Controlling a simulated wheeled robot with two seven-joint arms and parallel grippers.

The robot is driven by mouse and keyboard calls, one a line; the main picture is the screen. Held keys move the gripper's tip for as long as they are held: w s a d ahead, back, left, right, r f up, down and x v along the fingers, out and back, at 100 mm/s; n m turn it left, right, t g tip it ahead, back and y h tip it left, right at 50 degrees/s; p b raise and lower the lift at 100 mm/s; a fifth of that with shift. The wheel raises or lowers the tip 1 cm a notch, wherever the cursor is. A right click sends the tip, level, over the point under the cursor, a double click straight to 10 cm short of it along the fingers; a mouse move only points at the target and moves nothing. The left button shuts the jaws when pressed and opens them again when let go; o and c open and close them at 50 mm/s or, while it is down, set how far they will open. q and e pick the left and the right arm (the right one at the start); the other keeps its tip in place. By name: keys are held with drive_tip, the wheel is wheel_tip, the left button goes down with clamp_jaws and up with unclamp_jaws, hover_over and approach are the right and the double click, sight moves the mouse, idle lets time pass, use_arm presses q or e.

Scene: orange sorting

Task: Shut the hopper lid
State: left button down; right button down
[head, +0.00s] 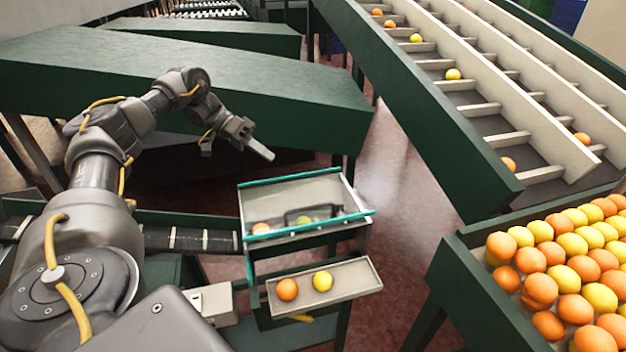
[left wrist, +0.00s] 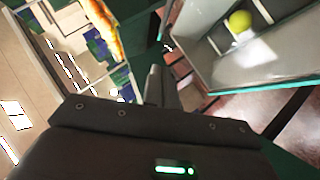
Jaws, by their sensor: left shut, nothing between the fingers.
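The hopper (head: 357,237) is a pale, teal-edged box at the middle of the head view. Its lid seems to be a see-through panel with teal edges and a dark handle (head: 310,213); I cannot tell its exact angle. An orange fruit (head: 261,228) and a yellow fruit (head: 304,221) show behind or through it. In the left wrist view the hopper (left wrist: 205,60) is at upper right, with a yellow fruit (left wrist: 240,20) inside. My left gripper (head: 268,154) is shut and empty, above and behind the hopper, apart from it. It also shows in the left wrist view (left wrist: 153,80).
A small tray (head: 352,273) in front of the hopper holds an orange and a yellow fruit. A full fruit bin (head: 457,262) stands at right. A sloped slatted conveyor (head: 420,110) is at upper right. Green machine panels (head: 290,95) lie behind my left arm.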

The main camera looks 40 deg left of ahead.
use_arm(q)
drive_tip(key=b, duration=0.2)
hover_over(300, 214)
drive_tip(key=f, duration=0.4)
drive_tip(key=a+f, duration=0.1)
drive_tip(key=f, duration=0.1)
drive_tip(key=shift+w+f, duration=0.25)
drive_tip(key=shift+w, duration=0.15)
drive_tip(key=shift+s+d+f+p, duration=0.4)
drive_tip(key=shift+f+p, duration=0.1)
drive_tip(key=shift+f, duration=0.1)
drive_tip(key=shift+w+d+f, duration=0.1)
